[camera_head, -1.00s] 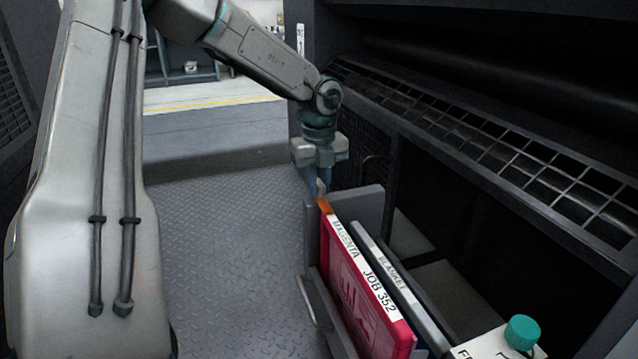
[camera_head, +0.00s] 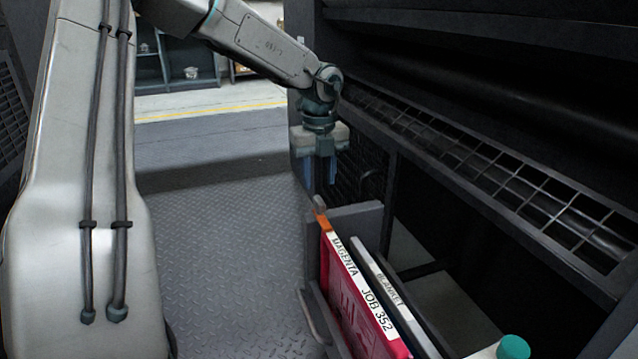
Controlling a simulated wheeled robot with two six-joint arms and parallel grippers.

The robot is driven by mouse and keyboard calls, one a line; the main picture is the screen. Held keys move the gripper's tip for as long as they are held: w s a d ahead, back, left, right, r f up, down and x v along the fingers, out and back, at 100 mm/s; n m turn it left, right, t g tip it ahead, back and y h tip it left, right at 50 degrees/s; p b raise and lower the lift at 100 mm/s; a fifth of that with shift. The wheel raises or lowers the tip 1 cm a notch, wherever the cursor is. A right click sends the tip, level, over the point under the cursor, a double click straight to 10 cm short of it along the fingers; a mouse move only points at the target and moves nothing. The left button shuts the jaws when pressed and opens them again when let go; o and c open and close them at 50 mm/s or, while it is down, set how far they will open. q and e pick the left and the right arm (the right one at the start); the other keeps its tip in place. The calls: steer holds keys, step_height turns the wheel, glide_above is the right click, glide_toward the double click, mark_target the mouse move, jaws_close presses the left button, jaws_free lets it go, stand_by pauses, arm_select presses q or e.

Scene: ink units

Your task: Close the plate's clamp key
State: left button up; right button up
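The magenta plate (camera_head: 350,300) stands upright in a grey rack, with a white label strip reading "MAGENTA JOB 352" along its top edge. A small orange piece, which looks like the clamp key (camera_head: 322,220), sits at the plate's far top corner, with a grey tip above it. My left gripper (camera_head: 321,184) points down above the orange piece, apart from it. Its two blue fingers look spread, with nothing between them. Whether the key is fully closed is too small to tell. My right gripper is out of view.
A second plate labelled "BLANKET" (camera_head: 385,285) stands just right of the magenta one. A teal cap (camera_head: 513,347) shows at the bottom right. A dark machine with a metal grating (camera_head: 500,175) fills the right side. The treaded floor (camera_head: 225,250) on the left is clear.

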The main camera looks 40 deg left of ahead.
mark_target(319, 200)
arm_select(q)
step_height(319, 200, up, 4)
steer(key=shift+r+p, duration=0.1)
steer(key=shift+p, duration=0.55)
